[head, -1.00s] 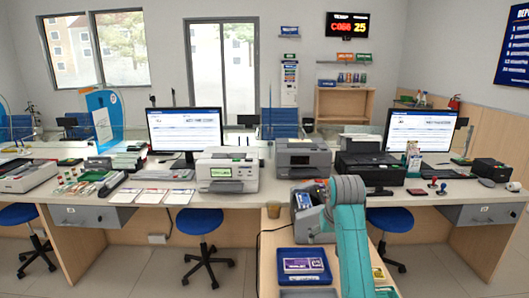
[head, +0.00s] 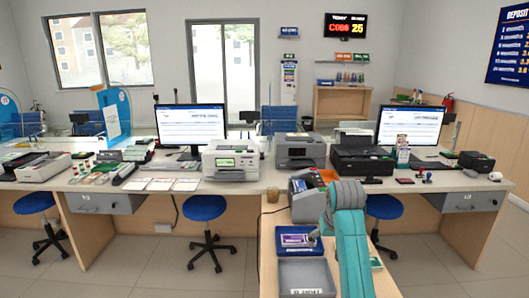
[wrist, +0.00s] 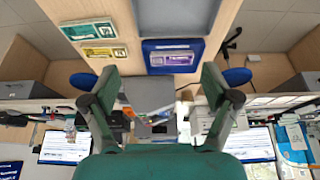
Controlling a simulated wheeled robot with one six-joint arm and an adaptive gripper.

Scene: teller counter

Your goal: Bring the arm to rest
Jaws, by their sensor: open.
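My teal arm (head: 350,245) rises at the lower right of the head view, over the side counter. My gripper (wrist: 160,82) shows in the wrist view with its two dark fingers spread wide and nothing between them. In the head view I cannot make out its fingers clearly. Beyond the fingers in the wrist view are a blue tray (wrist: 150,65) holding a purple-labelled pack (wrist: 172,58) and a grey tray (wrist: 178,12). The gripper appears apart from both.
In the head view, the blue tray (head: 281,248) and grey tray (head: 305,290) lie left of my arm. A grey machine (head: 306,208) stands just behind. A printer (head: 231,160) and monitors line the long counter. Blue stools (head: 204,207) stand below it.

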